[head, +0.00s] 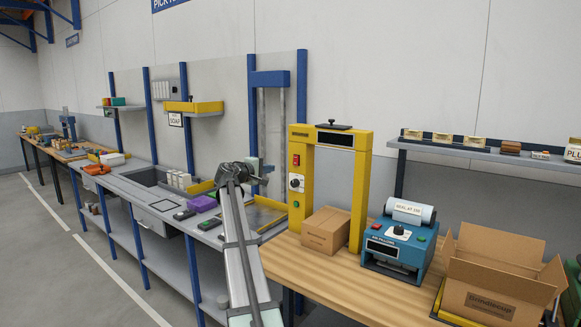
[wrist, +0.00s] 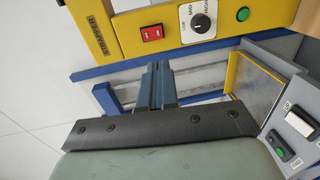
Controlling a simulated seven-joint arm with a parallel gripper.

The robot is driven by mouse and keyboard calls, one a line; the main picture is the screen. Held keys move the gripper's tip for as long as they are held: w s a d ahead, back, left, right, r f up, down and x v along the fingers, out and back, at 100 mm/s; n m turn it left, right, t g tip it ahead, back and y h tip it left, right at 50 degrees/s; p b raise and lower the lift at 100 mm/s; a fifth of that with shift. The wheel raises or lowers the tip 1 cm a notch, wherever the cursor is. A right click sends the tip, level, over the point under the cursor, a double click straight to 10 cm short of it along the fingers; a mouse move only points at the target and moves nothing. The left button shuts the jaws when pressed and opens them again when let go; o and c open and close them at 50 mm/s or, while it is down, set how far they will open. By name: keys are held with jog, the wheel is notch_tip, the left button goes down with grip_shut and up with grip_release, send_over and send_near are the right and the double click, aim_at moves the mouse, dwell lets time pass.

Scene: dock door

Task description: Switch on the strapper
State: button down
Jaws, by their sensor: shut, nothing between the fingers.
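The strapper (head: 358,190) is a yellow arch on the wooden bench, with a dark display on its top beam. Its near post carries a red switch (head: 295,160), a dial (head: 296,182) and a green button (head: 295,204). In the wrist view the post is labelled STRAPPER, and the red rocker switch (wrist: 152,34), the dial (wrist: 203,22) marked LOW, MID and HIGH, and the green button (wrist: 243,14) show clearly. My gripper (wrist: 155,72) is shut and empty, its fingertips just below the red switch in that view. I cannot tell if they touch the post.
A closed carton (head: 327,232) sits at the arch. A blue sealing machine (head: 400,242) and an open carton (head: 495,280) stand to its right. A grey unit with switches (wrist: 290,130) is at the wrist view's lower right. A blue-framed workbench (head: 160,215) extends left.

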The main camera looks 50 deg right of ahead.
aim_at(295, 164)
dwell(0.3)
jog(key=d, duration=0.4)
jog(key=d+f, duration=0.1)
jog(key=d, duration=0.9)
jog(key=shift+f, duration=0.4)
jog(key=shift+d+f, duration=0.1)
jog(key=shift+d, duration=0.05)
jog(key=a+f, duration=0.1)
jog(key=a, duration=1.3)
jog(key=shift+f, duration=0.35)
